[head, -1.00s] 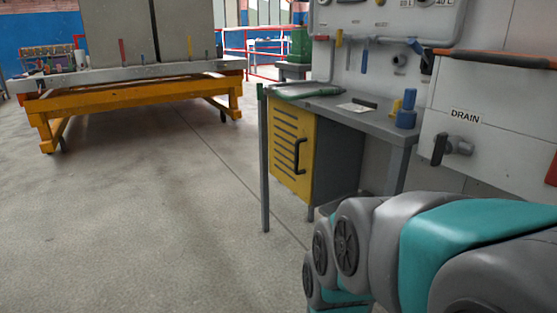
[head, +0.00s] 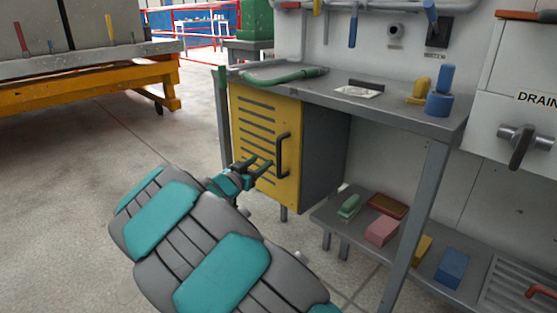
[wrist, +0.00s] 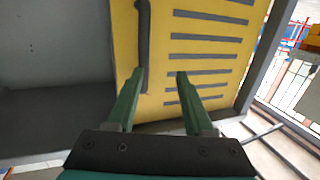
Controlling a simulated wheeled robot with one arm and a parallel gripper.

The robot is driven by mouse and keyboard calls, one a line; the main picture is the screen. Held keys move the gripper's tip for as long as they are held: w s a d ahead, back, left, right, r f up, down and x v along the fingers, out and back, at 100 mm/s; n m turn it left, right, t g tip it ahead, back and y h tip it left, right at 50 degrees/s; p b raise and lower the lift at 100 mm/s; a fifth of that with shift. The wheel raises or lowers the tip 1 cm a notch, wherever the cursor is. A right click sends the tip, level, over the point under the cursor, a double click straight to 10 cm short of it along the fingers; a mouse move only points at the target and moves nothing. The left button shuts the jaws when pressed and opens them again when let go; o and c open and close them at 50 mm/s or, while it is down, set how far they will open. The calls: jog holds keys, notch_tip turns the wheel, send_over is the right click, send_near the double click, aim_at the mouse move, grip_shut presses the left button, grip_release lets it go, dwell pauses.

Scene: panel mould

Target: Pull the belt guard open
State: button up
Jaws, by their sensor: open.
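The belt guard (head: 262,135) is a yellow slotted panel on the front of a grey cabinet under the workbench; it looks closed. Its black bar handle (head: 283,156) stands upright near the panel's right edge. My gripper (head: 262,164) is open and empty in front of the panel, left of the handle in the head view. In the wrist view my gripper's two green fingers (wrist: 160,75) point at the yellow panel (wrist: 205,50). The handle (wrist: 144,35) there lies left of the gap between the fingers, its end close to the left fingertip. Contact cannot be told.
The workbench top (head: 400,108) holds a green hose (head: 285,76) and blue and yellow parts. A lower shelf (head: 345,222) to the right carries several small blocks. A drain valve (head: 522,140) sticks out at the far right. Open floor (head: 70,150) lies to the left.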

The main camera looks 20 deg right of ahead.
aim_at(278, 158)
jog(key=shift+m+g+h, duration=0.5)
jog(key=shift+g+h, duration=0.1)
jog(key=shift+h, duration=0.2)
jog(key=shift+s+d+f+x, duration=0.15)
jog(key=shift+s+x, duration=0.1)
jog(key=shift+x, duration=1.05)
jog(key=shift+s+d+f+x, duration=0.15)
jog(key=shift+s+x, duration=0.1)
jog(key=shift+x, duration=1.1)
jog(key=shift+s+d+f+x, duration=0.15)
jog(key=shift+s+x, duration=0.1)
jog(key=shift+x, duration=1.05)
jog(key=shift+r, duration=0.1)
grip_shut()
